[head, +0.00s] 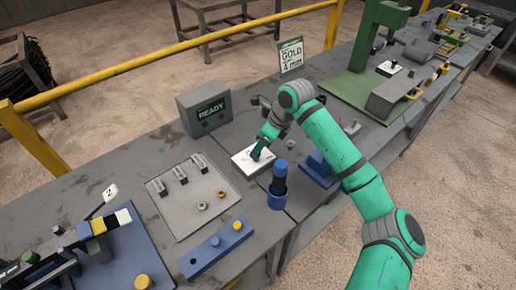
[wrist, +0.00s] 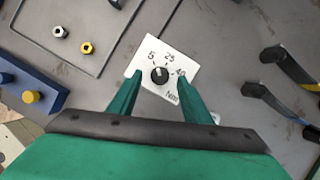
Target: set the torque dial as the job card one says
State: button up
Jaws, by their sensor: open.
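The torque dial is a black round knob (wrist: 159,75) on a white plate (wrist: 148,63) marked 5, 25, 40 and Nm. A small light mark shows on the knob's upper side, towards the 25; its exact setting is hard to tell. In the head view the white plate (head: 241,162) lies on the bench, its knob hidden by my gripper (head: 260,150). In the wrist view my gripper (wrist: 160,80) is open, one finger on each side of the knob; contact cannot be told. A card (head: 291,56) behind reads GOLD and 4 mm; its smaller middle line is unreadable.
A grey box with a READY screen (head: 211,111) stands behind the plate. A dark blue cylinder (head: 279,178) stands close in front. A grey tray (head: 190,208) with small parts lies left, and a blue block (head: 216,249) nearer. A green press (head: 372,75) stands right.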

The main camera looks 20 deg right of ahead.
jog(key=shift+x, duration=1.15)
jog(key=c, duration=1.1)
jog(key=shift+o, duration=0.2)
jog(key=shift+m, duration=0.4)
jog(key=m, duration=0.2)
jog(key=m+t+h, duration=0.1)
jog(key=shift+a+m+h, duration=0.15)
jog(key=shift+m+h, duration=0.15)
jog(key=shift+m, duration=0.1)
jog(key=m+h, duration=0.1)
jog(key=m, duration=0.3)
jog(key=shift+a+m+h, duration=0.1)
jog(key=shift+m+h, duration=0.3)
jog(key=shift+m, duration=0.3)
